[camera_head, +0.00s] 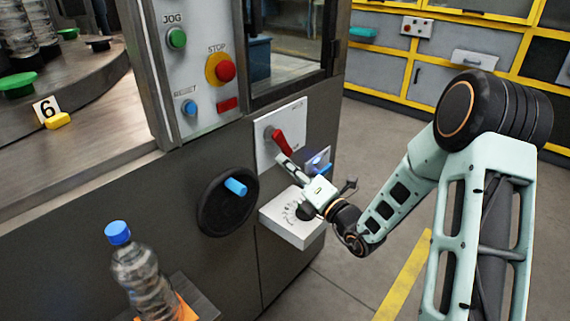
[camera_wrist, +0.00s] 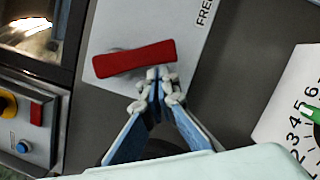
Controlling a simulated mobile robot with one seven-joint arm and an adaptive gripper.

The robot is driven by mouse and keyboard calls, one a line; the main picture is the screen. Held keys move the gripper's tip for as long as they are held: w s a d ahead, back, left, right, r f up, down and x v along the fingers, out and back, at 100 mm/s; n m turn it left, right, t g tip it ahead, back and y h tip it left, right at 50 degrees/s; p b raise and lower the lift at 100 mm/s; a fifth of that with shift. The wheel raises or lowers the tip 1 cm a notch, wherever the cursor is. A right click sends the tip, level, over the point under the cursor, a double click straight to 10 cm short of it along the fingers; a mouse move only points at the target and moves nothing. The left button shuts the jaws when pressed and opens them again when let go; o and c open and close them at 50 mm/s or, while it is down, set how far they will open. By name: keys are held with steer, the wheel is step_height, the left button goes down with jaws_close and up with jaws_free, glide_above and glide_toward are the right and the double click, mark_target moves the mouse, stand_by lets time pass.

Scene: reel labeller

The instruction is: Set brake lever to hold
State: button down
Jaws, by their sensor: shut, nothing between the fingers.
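The brake lever is a red handle (camera_head: 282,141) on a pale plate (camera_head: 296,116) on the machine's front; in the head view it slants down to the right. In the wrist view the red lever (camera_wrist: 134,59) lies nearly level across the picture, with the word FREE on the plate (camera_wrist: 190,30) to its right. My gripper (camera_wrist: 157,76) is shut and empty, its fingertips just at the lower edge of the lever near its right end. Whether they touch it I cannot tell. In the head view my gripper (camera_head: 284,160) is just below the lever. No HOLD marking is readable.
A numbered dial box (camera_head: 291,232) juts out under my gripper. A black handwheel (camera_head: 214,206) with a blue knob is to its left. The button panel (camera_head: 197,120) is above left. A bottle (camera_head: 140,272) stands at the lower left. Open floor lies right of the machine.

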mark_target(291, 150)
steer(key=shift+w+d+n, duration=0.15)
steer(key=shift+w+n, duration=0.05)
steer(key=shift+n, duration=0.2)
steer(key=shift+w+d+r+n+y+b, duration=0.1)
steer(key=shift+w+d+n+y+b, duration=0.2)
steer(key=shift+n, duration=0.55)
steer(key=shift+w+d+n+y+b, duration=0.15)
steer(key=shift+w+d+n+y, duration=0.2)
steer(key=shift+n, duration=0.5)
steer(key=n, duration=0.1)
steer(key=w+n+y, duration=0.1)
steer(key=n, duration=0.1)
steer(key=shift+w+d+r+g, duration=0.15)
steer(key=shift+d+r+g, duration=0.15)
steer(key=shift+d+r, duration=0.1)
steer(key=shift+w+d+r+n+g+y+b, duration=0.2)
steer(key=shift+w+r+n+g+y, duration=0.15)
steer(key=shift+n, duration=0.9)
steer(key=shift+w+d+r+n+g+y+b, duration=0.2)
steer(key=shift+r+n, duration=0.3)
steer(key=shift+n, duration=0.8)
steer(key=shift+w+d+r+n+g+y+b, duration=0.1)
steer(key=shift+w+d+r+n+g+y, duration=0.25)
steer(key=shift+n, duration=0.9)
steer(key=shift+a+r, duration=0.1)
